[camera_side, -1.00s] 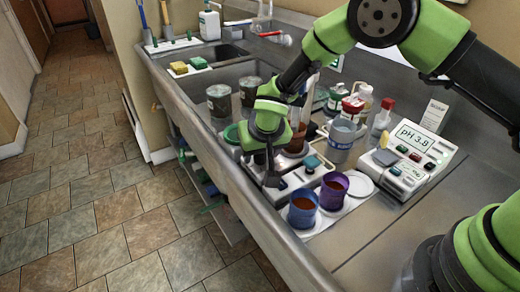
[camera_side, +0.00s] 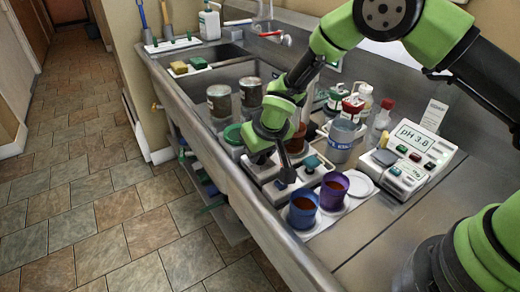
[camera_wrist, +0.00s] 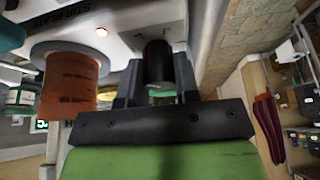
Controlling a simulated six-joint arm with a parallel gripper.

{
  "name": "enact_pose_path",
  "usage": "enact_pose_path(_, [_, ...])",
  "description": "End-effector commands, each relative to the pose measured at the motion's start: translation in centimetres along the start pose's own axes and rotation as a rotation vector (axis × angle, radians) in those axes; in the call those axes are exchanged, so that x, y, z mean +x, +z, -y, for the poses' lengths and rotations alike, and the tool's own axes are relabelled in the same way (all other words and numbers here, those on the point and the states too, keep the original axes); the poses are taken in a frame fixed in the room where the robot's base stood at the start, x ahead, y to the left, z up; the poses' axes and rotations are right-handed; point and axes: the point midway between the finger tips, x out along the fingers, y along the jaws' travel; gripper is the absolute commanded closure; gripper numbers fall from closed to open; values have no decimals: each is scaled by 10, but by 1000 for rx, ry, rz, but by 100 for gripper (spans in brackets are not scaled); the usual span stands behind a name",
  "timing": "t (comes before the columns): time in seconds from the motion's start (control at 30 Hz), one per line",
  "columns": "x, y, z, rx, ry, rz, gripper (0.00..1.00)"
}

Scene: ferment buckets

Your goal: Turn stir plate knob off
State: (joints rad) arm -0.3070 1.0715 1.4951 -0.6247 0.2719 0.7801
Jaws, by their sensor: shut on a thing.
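The stir plate (camera_wrist: 118,14) is a white box with its lettering and a lit red light (camera_wrist: 101,30) in the wrist view. Its dark, round knob (camera_wrist: 157,62) sits between the fingers of my gripper (camera_wrist: 156,75), which is shut on it. In the side view my gripper (camera_side: 287,174) is low over the white plates at the sink's front edge, and the knob is hidden there. An orange-brown vessel (camera_wrist: 70,88) stands on the stir plate, beside my gripper; in the side view it is partly behind my wrist (camera_side: 298,140).
A blue cup (camera_side: 303,209) and a purple cup (camera_side: 333,190) stand close to the right of my gripper. A grey labelled beaker (camera_side: 341,140) and the pH meter (camera_side: 410,158) are farther right. Two dark jars (camera_side: 219,100) stand at the back left.

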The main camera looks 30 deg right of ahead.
Motion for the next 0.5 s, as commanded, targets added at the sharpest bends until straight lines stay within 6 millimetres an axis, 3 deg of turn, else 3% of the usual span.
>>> enact_pose_path(0.5, [0, 0, 0, -309, -131, 0, 94])
